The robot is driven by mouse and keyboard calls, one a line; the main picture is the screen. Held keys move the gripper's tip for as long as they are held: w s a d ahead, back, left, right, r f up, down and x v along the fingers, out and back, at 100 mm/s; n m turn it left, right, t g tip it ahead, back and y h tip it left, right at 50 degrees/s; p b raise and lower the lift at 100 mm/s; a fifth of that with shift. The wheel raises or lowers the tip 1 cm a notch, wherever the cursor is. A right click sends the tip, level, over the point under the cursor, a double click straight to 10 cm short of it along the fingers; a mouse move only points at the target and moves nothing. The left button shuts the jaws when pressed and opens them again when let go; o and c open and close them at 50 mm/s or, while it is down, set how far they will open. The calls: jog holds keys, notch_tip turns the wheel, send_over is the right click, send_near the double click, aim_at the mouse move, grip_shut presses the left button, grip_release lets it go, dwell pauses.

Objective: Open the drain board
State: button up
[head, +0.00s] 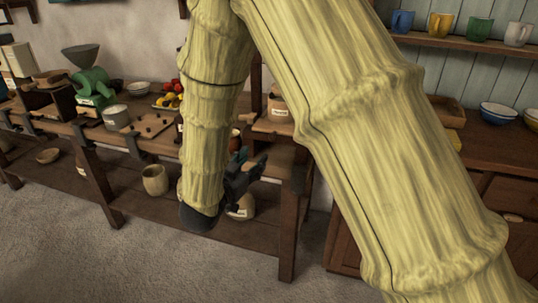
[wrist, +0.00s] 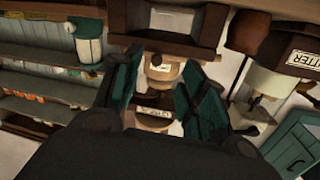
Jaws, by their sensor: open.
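My gripper (head: 248,170) hangs at the end of my arm in front of the long wooden bench. In the wrist view its two dark green fingers (wrist: 160,82) are spread apart with nothing held between them. Beyond the fingers is a pale jar with a dark knob on its lid (wrist: 158,70); a gap seems to lie between. No part is clearly marked as the drain board, so I cannot tell which it is. A flat wooden board with small dark knobs (head: 146,130) lies on the bench top, left of my arm. My arm hides part of the bench.
A green grinder (head: 92,84), a pale pot (head: 116,117) and a fruit tray (head: 168,102) stand on the bench. A beige pot (head: 155,180) and a labelled jar (head: 241,208) stand on its lower shelf. The grey floor (head: 60,255) in front is clear.

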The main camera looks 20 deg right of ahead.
aim_at(270, 138)
jog(key=shift+m+h, duration=0.4)
jog(key=shift+h, duration=0.1)
jog(key=x, duration=0.3)
jog(key=r+x, duration=0.1)
jog(key=x, duration=0.6)
jog(key=shift+w+r+b, duration=0.1)
jog(key=shift+r+b, duration=0.1)
jog(key=shift+b, duration=0.1)
grip_shut()
